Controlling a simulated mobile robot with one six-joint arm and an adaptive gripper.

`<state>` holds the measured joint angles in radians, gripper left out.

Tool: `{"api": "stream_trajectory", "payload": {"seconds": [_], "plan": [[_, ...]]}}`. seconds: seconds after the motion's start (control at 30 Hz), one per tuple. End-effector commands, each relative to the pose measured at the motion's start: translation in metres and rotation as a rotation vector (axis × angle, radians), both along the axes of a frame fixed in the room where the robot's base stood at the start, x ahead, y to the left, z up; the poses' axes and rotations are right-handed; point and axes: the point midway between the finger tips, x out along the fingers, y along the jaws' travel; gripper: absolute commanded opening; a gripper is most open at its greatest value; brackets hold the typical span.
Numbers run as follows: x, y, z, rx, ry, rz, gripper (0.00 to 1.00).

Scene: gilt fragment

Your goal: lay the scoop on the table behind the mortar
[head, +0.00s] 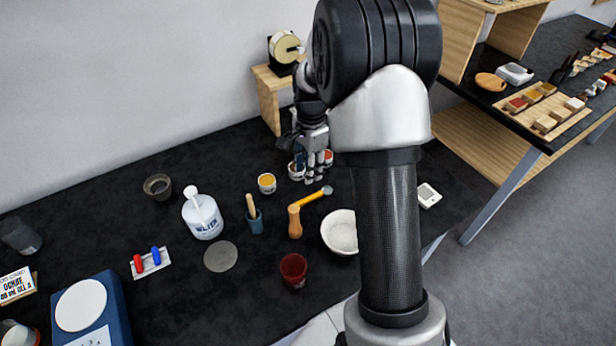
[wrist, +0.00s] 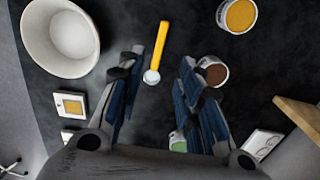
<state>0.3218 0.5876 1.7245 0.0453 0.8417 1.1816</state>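The scoop (head: 315,197), with a yellow handle and a small metal end, lies on the black table. In the wrist view the scoop (wrist: 160,50) shows in the gap between my fingers, its metal end nearer the palm. The exact height above the table is unclear.
Bare table lies between mortar and jar. Small pots are beside my gripper.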

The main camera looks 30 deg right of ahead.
Motion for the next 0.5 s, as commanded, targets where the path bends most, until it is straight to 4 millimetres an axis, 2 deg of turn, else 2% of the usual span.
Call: {"api": "stream_trajectory", "payload": {"seconds": [0.17,0.27,0.4,0.5], "plan": [[-0.012,0.019,0.044,-0.018,-0.043,0.133,0.33],[-0.032,0.041,0.086,-0.042,-0.091,0.299,0.33],[-0.076,0.074,0.139,-0.089,-0.159,0.572,0.33],[-0.112,0.095,0.166,-0.128,-0.204,0.763,0.33]]}}
